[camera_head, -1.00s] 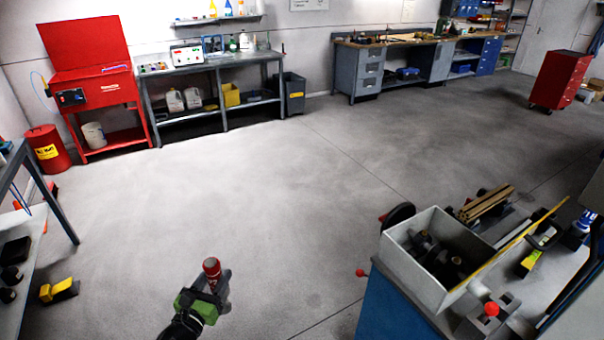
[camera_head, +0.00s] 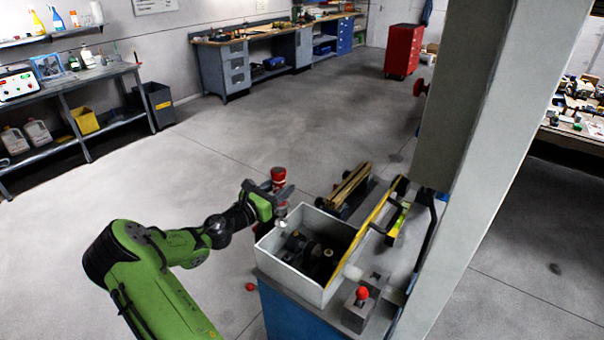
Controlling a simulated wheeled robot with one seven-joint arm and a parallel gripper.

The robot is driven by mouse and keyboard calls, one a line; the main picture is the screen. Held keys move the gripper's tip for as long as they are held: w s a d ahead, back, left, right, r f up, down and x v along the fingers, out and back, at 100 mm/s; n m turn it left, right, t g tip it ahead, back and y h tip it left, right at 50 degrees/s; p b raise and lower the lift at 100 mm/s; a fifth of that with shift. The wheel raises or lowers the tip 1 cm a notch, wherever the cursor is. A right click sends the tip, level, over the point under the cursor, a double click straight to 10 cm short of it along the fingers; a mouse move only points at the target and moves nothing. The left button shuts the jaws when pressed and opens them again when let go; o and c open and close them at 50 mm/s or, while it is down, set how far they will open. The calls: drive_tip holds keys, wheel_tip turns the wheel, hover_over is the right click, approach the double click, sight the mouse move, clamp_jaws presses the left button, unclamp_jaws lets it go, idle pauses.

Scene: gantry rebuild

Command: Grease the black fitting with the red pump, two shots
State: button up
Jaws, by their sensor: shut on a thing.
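The red pump (camera_head: 279,174) stands roughly upright in my gripper (camera_head: 278,194), which is shut on it. Its red top shows above the fingers, and the fingers hide its middle. In the picture, my gripper and the pump are at the back left corner of a grey open box (camera_head: 288,264). The height between pump and box is hard to judge. Dark, rounded parts (camera_head: 298,243) lie inside the box, one with a small pale tip (camera_head: 328,253). I cannot tell which of them, if any, is the black fitting.
The box sits on a blue-sided cabinet (camera_head: 279,311), with a yellow strip (camera_head: 375,222) along its right side. A red-knobbed block (camera_head: 362,294) is in front right. A tall grey column (camera_head: 478,150) stands at right. The floor at left is open.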

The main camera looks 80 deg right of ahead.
drive_tip(key=s+d+r+g, duration=0.1)
drive_tip(key=s+d, duration=0.2)
drive_tip(key=s, duration=0.1)
drive_tip(key=shift+m+y, duration=0.3)
drive_tip(key=shift+m, duration=0.1)
drive_tip(key=f+b, duration=0.5)
drive_tip(key=shift+a, duration=0.4)
drive_tip(key=shift+a+r+p, duration=0.1)
drive_tip(key=shift+p, duration=0.3)
